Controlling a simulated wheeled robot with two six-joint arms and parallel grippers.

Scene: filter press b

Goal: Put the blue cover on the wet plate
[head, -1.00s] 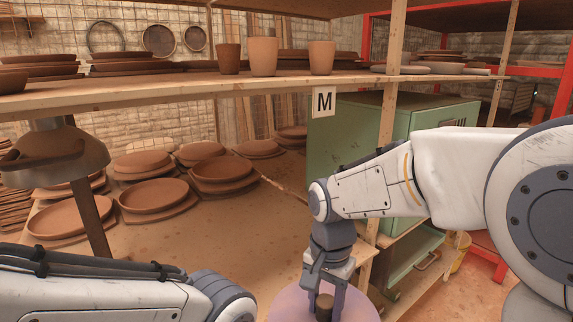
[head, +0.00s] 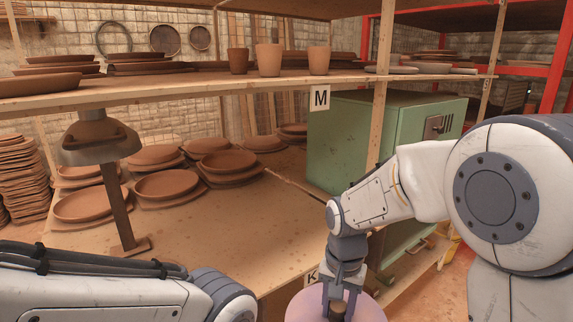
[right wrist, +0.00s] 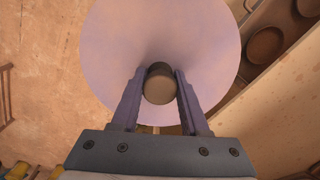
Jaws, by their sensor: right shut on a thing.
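My right gripper (head: 338,303) is shut on the brown knob of a round, domed cover (head: 365,312). The cover looks pale lavender-blue and is cut off by the bottom of the head view. In the right wrist view the fingers (right wrist: 160,78) close on both sides of the knob, and the cover (right wrist: 200,35) spreads beyond it. The cover hangs in front of the table, over the floor. Several reddish-brown plates (head: 166,184) lie on the table; I cannot tell which is wet. My left forearm shows at lower left; its gripper is out of view.
A grey-shaded lamp (head: 98,141) stands on the table's left part. The wooden shelf (head: 200,82) above holds plates and cups and carries an M sign (head: 319,99). A green cabinet (head: 345,140) stands at right. The table's front middle (head: 210,235) is clear.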

